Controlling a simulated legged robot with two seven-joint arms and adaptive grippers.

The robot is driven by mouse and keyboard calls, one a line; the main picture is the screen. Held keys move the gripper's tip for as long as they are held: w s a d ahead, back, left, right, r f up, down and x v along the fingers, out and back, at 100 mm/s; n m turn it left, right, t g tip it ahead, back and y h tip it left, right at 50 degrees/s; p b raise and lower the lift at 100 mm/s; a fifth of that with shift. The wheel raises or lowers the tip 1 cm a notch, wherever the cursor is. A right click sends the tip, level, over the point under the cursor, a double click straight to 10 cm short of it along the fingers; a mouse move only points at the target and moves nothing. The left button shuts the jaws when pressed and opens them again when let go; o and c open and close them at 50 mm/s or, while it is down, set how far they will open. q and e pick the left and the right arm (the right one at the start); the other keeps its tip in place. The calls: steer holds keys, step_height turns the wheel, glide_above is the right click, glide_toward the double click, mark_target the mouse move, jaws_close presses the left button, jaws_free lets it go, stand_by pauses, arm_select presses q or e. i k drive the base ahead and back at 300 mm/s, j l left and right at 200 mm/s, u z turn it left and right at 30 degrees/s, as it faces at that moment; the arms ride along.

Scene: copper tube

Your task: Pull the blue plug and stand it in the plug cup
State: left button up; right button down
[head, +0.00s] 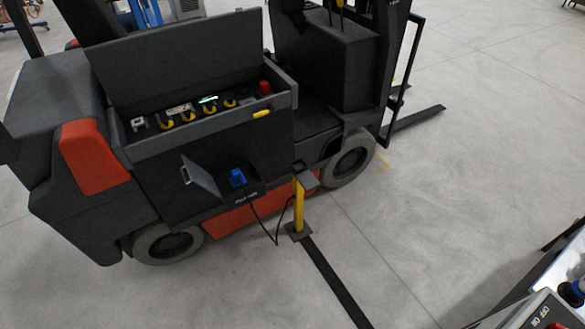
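Neither of my grippers can be made out, so nothing is seen holding the plug.
The raised lid (175,55) stands open above a control panel with a red button (265,87). A dark strip (330,280) runs along the floor from the post. A box marked with switch labels (540,312) is at the lower right. The grey floor (440,200) is clear.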

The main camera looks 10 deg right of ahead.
mark_target(236, 174)
steer(key=i+l+u, duration=0.1)
steer(key=u, duration=0.3)
steer(key=l+u, duration=0.1)
steer(key=u, duration=0.3)
steer(key=i+l+u, duration=0.15)
steer(key=u, duration=0.2)
steer(key=l+u, duration=0.15)
steer(key=u, duration=0.25)
